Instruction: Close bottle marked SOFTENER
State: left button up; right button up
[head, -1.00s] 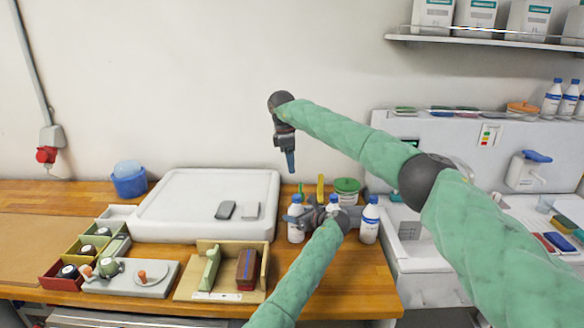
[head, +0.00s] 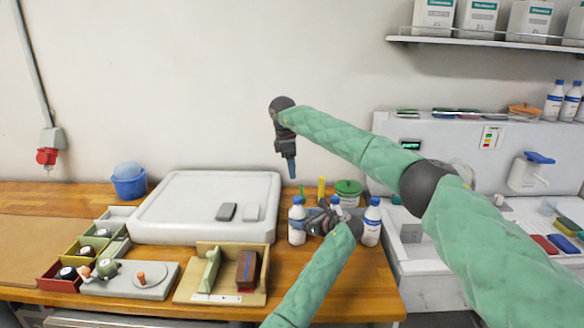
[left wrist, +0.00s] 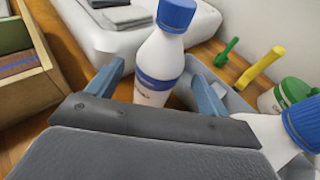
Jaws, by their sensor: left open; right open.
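Several white bottles with blue caps stand on the wooden bench; their labels are too small to read, so I cannot tell which is SOFTENER. In the head view, one bottle (head: 297,228) is at the left, another (head: 370,226) at the right, and one partly hidden between them. My left gripper (head: 313,222) is open beside the left bottle. In the left wrist view, a capped bottle (left wrist: 160,62) stands upright between the open fingers (left wrist: 154,80), with no clear contact. A second bottle (left wrist: 270,130) is at lower right. My right gripper (head: 291,168) is open, pointing down above the bench's back.
A green-lidded tub (head: 348,188) and a yellow handle (head: 321,188) stand behind the bottles. A white tray (head: 180,215) is to the left, with a wooden holder (head: 225,295) in front of it. The bench front near the bottles is clear.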

pick_arm(q)
jog(key=shift+b+v, duration=0.4)
jog(key=shift+v, duration=1.3)
